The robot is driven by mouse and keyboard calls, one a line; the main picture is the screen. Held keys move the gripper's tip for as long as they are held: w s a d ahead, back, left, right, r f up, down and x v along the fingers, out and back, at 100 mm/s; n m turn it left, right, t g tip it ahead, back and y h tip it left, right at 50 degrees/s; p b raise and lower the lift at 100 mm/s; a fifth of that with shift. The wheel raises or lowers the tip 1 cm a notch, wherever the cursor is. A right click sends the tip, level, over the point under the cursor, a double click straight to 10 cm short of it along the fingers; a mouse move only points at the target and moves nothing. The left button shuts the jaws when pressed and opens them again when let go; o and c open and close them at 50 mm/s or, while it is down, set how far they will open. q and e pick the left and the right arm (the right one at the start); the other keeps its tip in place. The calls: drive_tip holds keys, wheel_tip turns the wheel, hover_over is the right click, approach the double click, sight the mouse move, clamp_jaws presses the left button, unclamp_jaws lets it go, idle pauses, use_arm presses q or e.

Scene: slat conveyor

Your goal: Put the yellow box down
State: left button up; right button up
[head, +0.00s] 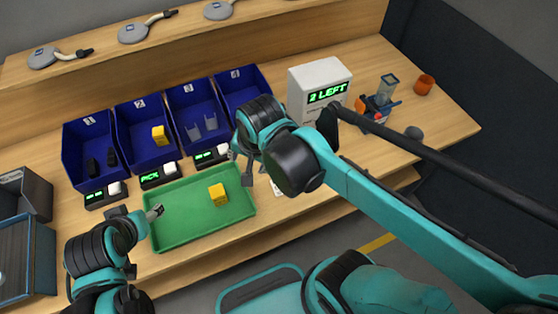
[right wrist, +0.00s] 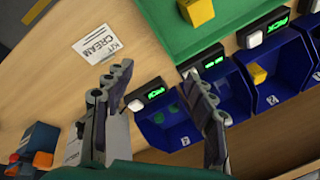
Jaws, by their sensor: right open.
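A yellow box (head: 218,195) sits in the green tray (head: 165,240), right of its middle. It also shows at the top of the right wrist view (right wrist: 197,12). A second yellow box (head: 158,135) lies in a blue bin behind the tray; the right wrist view shows it too (right wrist: 258,74). My right gripper (head: 244,168) is open and empty, above and to the right of the tray, apart from both boxes. Its two spread fingers (right wrist: 158,75) show in the right wrist view. My left gripper (head: 154,212) is at the tray's left edge; its jaw state is unclear.
Several blue bins (head: 88,150) line the back, with small displays in front; one reads PICK (head: 158,175). A white box with a "2 LEFT" display (head: 328,95) stands to the right. A card reading KIT CREAM (right wrist: 102,45) lies on the table.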

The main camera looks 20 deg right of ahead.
use_arm(q)
drive_tip(key=shift+a, duration=0.1)
use_arm(e)
drive_tip(key=s+d+f+n+t, duration=0.1)
drive_tip(key=s+d+n+t, duration=0.2)
drive_tip(key=d+n, duration=0.4)
drive_tip(key=shift+d+n+h, duration=0.15)
drive_tip(key=shift+n+h, duration=0.25)
drive_tip(key=shift+n, duration=0.4)
use_arm(q)
drive_tip(key=shift+f, duration=0.1)
wheel_tip(320, 180, down, 4)
drive_tip(key=b, duration=0.4)
drive_tip(key=shift+r, duration=0.35)
drive_tip(key=shift+c, duration=0.3)
clamp_jaws()
use_arm(e)
wheel_tip(320, 180, down, 3)
drive_tip(key=shift+f, duration=0.2)
